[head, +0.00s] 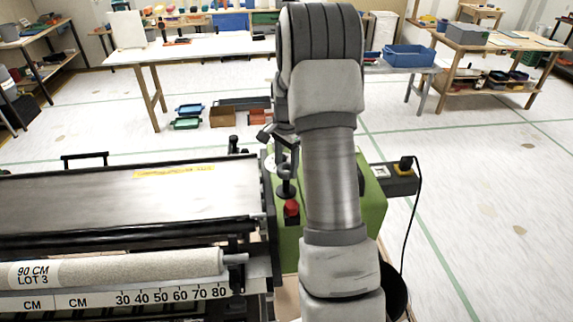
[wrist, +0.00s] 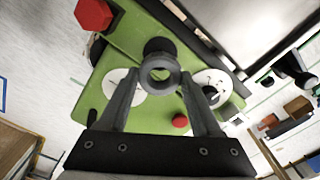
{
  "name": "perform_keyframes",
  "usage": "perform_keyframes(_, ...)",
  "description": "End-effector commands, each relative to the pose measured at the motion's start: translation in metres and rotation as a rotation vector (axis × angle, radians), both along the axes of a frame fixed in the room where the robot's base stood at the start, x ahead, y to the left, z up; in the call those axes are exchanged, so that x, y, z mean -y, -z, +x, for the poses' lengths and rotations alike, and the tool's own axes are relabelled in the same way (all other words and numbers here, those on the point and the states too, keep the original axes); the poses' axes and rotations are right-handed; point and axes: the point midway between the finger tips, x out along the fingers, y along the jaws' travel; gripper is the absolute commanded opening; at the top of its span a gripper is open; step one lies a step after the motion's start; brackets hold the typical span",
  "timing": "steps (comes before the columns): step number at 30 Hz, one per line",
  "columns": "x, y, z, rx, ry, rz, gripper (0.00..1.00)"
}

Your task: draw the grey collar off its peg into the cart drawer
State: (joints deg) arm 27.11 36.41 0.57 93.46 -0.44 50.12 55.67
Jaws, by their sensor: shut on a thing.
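The grey collar (wrist: 160,73) is a ring with a round hole, seen nearly end-on in the wrist view. My gripper (wrist: 160,78) is shut on it, one finger at each side. A dark round part (wrist: 158,46) shows just behind the collar; I cannot tell whether the collar still sits around its peg. Behind them is the green side plate (wrist: 150,117) of the machine, which also shows in the head view (head: 371,205). In the head view my arm covers much of this area. I cannot make out the cart drawer in either view.
The pasting machine (head: 110,205) with its paper roll (head: 130,268) fills the lower left. A red knob (head: 291,208) and a black box (head: 395,178) with a hanging cable are close to my arm. The floor at right is free. Tables stand at the back.

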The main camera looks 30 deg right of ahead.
Motion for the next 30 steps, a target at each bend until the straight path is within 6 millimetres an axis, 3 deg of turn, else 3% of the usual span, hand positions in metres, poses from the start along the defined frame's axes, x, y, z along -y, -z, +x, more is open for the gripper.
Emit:
perform_keyframes(8,0.000,-0.003,0.000,0.001,0.000,0.000,0.00)
perform_keyframes(22,0.000,-0.039,0.000,0.001,0.000,0.000,0.00)
perform_keyframes(30,0.000,-0.040,0.000,0.001,0.000,0.000,0.00)
